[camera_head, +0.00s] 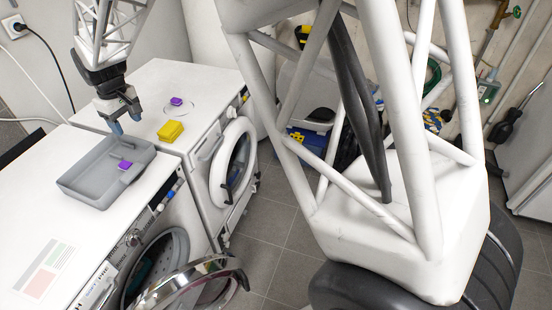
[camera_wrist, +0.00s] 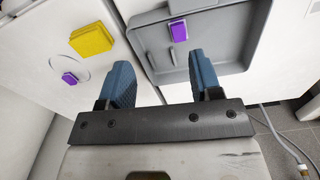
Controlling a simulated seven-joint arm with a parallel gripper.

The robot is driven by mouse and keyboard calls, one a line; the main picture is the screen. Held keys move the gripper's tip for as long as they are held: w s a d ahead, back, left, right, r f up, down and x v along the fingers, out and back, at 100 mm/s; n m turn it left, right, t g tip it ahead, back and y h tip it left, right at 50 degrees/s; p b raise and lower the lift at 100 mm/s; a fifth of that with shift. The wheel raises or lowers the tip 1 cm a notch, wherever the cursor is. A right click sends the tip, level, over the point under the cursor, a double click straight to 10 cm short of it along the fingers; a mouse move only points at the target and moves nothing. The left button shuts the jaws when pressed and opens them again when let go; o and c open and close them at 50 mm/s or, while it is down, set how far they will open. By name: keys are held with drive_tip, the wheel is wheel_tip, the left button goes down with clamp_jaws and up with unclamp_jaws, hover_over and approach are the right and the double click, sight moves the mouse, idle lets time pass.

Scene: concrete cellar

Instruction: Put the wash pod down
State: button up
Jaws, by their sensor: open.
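Two small purple wash pods are in view. One wash pod (camera_head: 126,165) lies in the grey tray (camera_head: 92,195) on top of the nearer washing machine; it also shows in the wrist view (camera_wrist: 179,31). The other wash pod (camera_head: 176,101) lies on the farther machine's white top, at a thin round outline (camera_head: 180,112); it also shows in the wrist view (camera_wrist: 70,79). My gripper (camera_head: 126,121) is open and empty, with its blue fingertips near the tray's far end. In the wrist view the open fingers (camera_wrist: 160,66) have nothing between them, and both pods lie apart from them.
A yellow block (camera_head: 170,131), like a sponge, lies on the farther machine between the tray and the round outline. The nearer machine's round door (camera_head: 190,285) stands open. A flat printed sheet (camera_head: 45,268) lies on its top. Dark tiled floor (camera_head: 275,225) is in front.

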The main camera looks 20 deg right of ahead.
drive_tip(key=s+d+r+m, duration=0.2)
drive_tip(key=s+d+r, duration=0.5)
drive_tip(key=s+d, duration=0.3)
drive_tip(key=s+d+m, duration=0.2)
drive_tip(key=s+d, duration=0.3)
drive_tip(key=s, duration=0.4)
drive_tip(key=s+d+r+m+t, duration=0.1)
drive_tip(key=s+d+m, duration=0.1)
drive_tip(key=s+d, duration=0.4)
drive_tip(key=s+d+m+t, duration=0.1)
drive_tip(key=s+d, duration=0.5)
drive_tip(key=s, duration=0.8)
drive_tip(key=shift+d+r+m, duration=0.15)
drive_tip(key=shift+d+m, duration=0.05)
drive_tip(key=shift+m, duration=0.3)
